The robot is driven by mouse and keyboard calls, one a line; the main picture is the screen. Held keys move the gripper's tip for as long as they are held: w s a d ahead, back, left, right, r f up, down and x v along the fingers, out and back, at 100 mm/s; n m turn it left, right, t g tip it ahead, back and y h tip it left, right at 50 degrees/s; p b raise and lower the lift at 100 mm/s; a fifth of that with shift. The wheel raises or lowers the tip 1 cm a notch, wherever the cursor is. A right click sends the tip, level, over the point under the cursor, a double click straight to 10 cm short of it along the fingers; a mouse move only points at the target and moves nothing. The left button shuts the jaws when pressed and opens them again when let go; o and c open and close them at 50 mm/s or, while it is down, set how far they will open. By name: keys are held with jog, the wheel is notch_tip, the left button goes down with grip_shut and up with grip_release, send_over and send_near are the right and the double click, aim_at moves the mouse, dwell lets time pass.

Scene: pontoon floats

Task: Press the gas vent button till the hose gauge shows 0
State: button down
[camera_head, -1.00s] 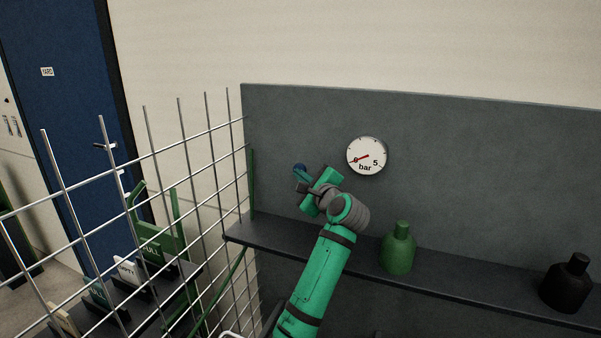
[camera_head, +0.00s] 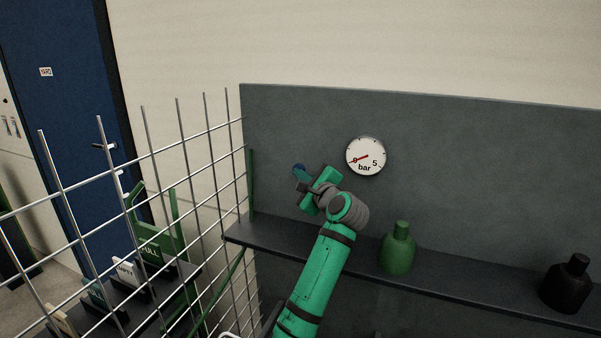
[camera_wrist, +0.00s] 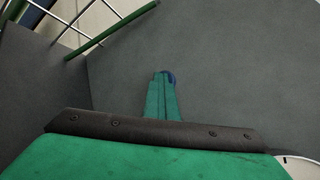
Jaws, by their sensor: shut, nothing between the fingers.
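The round white gauge (camera_head: 366,156), marked 0, 5 and "bar", is on the grey back panel. Its red needle lies by the 0 mark at the lower left. A blue button (camera_head: 299,171) is on the panel left of the gauge, partly hidden by my gripper. My gripper (camera_head: 304,177) is shut and empty, its fingertips at the button. In the wrist view, the closed fingers (camera_wrist: 162,80) overlap the button, with only a blue edge (camera_wrist: 171,77) showing. I cannot tell whether they touch it or how far it is pressed.
A wire mesh fence (camera_head: 190,150) stands close to the left of my arm. A dark shelf (camera_head: 450,278) below holds a green bottle (camera_head: 398,250) and a black bottle (camera_head: 568,283). The panel right of the gauge is clear.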

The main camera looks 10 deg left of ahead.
jog(key=shift+s+a+f, duration=0.1)
jog(key=shift+s+a, duration=0.2)
jog(key=shift+s, duration=0.25)
jog(key=shift+s+a, duration=0.3)
jog(key=shift+s, duration=0.2)
